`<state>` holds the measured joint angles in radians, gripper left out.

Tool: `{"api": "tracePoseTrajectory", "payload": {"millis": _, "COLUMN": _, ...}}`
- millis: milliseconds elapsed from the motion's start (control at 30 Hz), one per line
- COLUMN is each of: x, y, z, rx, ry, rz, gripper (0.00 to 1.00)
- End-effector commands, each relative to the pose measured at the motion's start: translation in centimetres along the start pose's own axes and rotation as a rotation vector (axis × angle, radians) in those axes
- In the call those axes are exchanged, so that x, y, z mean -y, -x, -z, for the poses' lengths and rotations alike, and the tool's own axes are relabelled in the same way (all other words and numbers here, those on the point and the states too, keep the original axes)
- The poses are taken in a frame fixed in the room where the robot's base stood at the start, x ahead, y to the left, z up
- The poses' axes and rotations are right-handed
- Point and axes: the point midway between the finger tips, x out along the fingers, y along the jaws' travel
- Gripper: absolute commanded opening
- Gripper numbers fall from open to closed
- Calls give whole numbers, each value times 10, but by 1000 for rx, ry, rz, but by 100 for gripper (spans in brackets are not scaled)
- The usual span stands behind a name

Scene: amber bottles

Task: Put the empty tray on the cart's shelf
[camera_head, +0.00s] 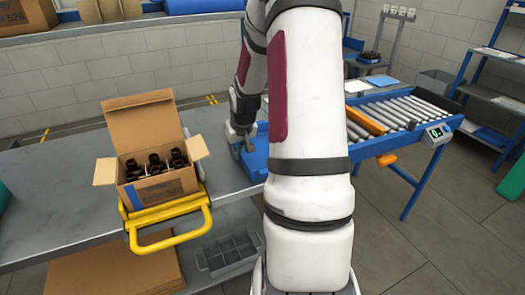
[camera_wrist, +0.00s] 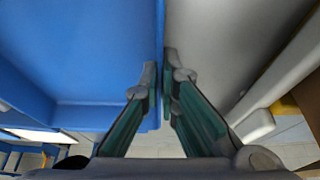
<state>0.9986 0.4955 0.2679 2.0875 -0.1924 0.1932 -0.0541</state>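The blue tray (camera_head: 256,163) lies on the grey table, mostly hidden behind my arm in the head view. In the wrist view its blue inside (camera_wrist: 80,50) fills the left side, and the part that shows is bare. My gripper (camera_head: 238,145) is at the tray's left side. In the wrist view my gripper's fingers (camera_wrist: 160,85) are close together, one on each side of the tray's thin wall, and look closed on it. I cannot tell for sure which thing is the cart.
An open carton (camera_head: 160,185) of amber bottles stands left of the tray, beside a yellow handle (camera_head: 170,222) at the table's edge. A grey divided crate (camera_head: 228,254) sits lower down. A roller conveyor (camera_head: 400,112) and a blue shelf rack (camera_head: 492,90) stand at right.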

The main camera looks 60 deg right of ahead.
Motion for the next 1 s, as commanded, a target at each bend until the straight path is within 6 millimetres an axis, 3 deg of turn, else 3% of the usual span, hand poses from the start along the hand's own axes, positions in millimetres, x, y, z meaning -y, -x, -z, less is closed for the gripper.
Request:
{"api": "tracePoseTrajectory", "payload": {"millis": 467, "x": 0, "y": 4, "z": 2, "rx": -2, "ry": 0, "rz": -1, "gripper": 0}}
{"api": "tracePoseTrajectory", "payload": {"millis": 767, "x": -1, "y": 37, "z": 16, "rx": -4, "ry": 0, "rz": -1, "gripper": 0}}
{"api": "tracePoseTrajectory", "payload": {"millis": 1000, "x": -50, "y": 52, "z": -14, "rx": 0, "ry": -10, "rz": -2, "gripper": 0}}
